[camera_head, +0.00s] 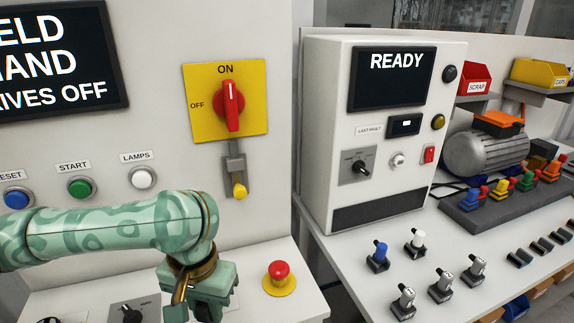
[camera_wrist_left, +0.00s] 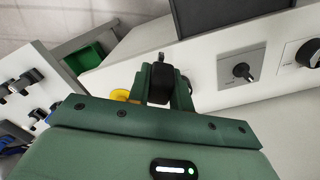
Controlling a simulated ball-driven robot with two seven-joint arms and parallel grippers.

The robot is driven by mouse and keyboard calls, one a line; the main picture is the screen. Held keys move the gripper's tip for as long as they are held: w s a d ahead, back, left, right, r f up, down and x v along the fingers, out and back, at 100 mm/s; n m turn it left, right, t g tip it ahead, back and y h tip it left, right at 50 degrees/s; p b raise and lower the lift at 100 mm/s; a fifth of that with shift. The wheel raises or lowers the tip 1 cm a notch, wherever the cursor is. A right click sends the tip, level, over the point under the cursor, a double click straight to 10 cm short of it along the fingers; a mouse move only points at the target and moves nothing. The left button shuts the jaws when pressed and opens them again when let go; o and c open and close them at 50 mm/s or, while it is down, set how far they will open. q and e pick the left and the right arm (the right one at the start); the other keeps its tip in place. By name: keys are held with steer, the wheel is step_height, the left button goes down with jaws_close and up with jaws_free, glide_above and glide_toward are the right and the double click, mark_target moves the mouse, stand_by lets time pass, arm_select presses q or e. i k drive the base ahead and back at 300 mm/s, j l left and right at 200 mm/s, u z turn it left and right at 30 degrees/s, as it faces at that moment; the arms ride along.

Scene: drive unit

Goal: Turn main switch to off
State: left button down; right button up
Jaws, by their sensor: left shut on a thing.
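The main switch is a red rotary handle (camera_head: 231,105) on a yellow plate (camera_head: 200,122) marked ON at the top and OFF at the left. The handle stands upright, its white mark pointing to ON. A grey hasp (camera_head: 235,160) with a yellow padlock (camera_head: 239,191) hangs below it. My left gripper (camera_head: 200,300) is low in front of the panel, below and left of the padlock. In the wrist view the left gripper (camera_wrist_left: 160,85) is shut on a small black piece with a metal tip (camera_wrist_left: 161,57), perhaps a key. My right gripper is not in view.
A red emergency button (camera_head: 280,270) on a yellow base sits just right of my left gripper. Blue, green and white push buttons (camera_head: 80,187) line the panel. A READY cabinet (camera_head: 385,130) stands to the right, with several small padlocks or keys on the bench before it.

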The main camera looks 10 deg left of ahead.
mark_target(228, 102)
steer(key=i+l, duration=0.2)
steer(key=l, duration=0.15)
steer(key=i+l, duration=0.2)
steer(key=i+l+u, duration=0.1)
steer(key=l, duration=0.35)
steer(key=i+u, duration=0.15)
steer(key=u, duration=2.05)
